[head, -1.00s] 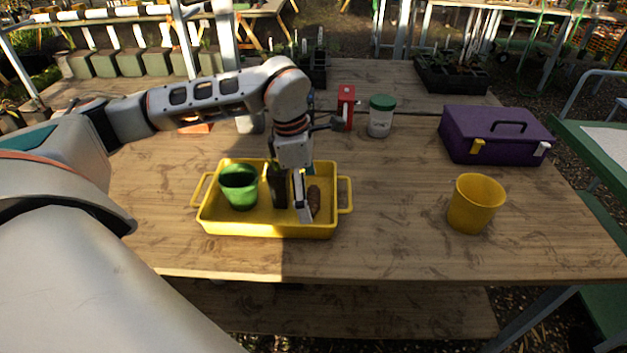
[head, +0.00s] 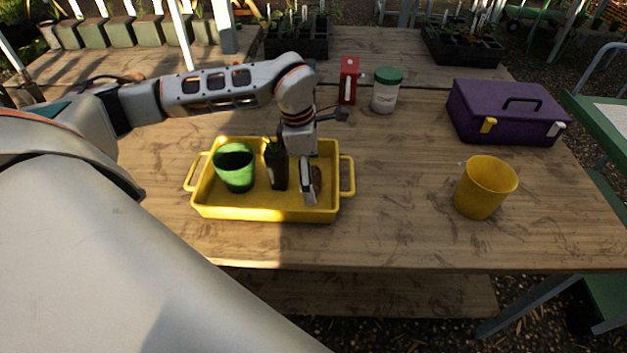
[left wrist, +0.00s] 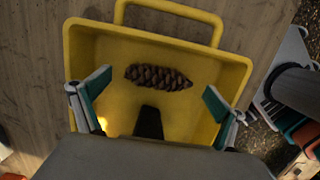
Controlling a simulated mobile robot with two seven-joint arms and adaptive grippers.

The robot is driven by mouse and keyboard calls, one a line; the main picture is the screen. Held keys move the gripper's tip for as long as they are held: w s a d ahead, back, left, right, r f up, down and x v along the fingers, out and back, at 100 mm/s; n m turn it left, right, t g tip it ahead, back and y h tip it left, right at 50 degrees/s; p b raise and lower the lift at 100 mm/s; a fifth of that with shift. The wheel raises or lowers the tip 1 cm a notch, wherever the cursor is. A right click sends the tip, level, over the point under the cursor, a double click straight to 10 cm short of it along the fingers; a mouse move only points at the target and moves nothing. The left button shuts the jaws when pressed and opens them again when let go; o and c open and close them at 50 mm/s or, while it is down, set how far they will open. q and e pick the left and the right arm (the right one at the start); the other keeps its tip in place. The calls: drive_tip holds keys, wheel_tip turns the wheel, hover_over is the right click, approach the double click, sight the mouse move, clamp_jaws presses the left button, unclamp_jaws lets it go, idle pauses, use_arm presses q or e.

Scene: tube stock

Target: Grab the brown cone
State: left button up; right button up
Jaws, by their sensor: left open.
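A brown cone (head: 317,180) lies in the right part of a yellow tray (head: 265,213); my gripper partly hides it in the head view. In the left wrist view the whole scaly cone (left wrist: 158,77) lies crosswise on the tray floor (left wrist: 195,70). My left gripper (head: 307,186) points down over the tray's right part, beside the cone in the head view. In the left wrist view its two teal-padded fingers (left wrist: 157,86) are wide apart, one toward each end of the cone, with nothing between the pads. My right gripper is out of view.
A green pot (head: 235,167) and a dark upright item (head: 277,168) stand in the tray, left of the gripper. A yellow pot (head: 485,187), a purple toolbox (head: 508,112), a green-lidded jar (head: 386,91) and a red object (head: 348,80) stand on the table.

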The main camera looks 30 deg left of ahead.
use_arm(q)
drive_tip(key=shift+d+f, duration=0.1)
drive_tip(key=shift+f, duration=0.3)
drive_tip(key=c, duration=1.2)
drive_tip(key=shift+o, duration=0.2)
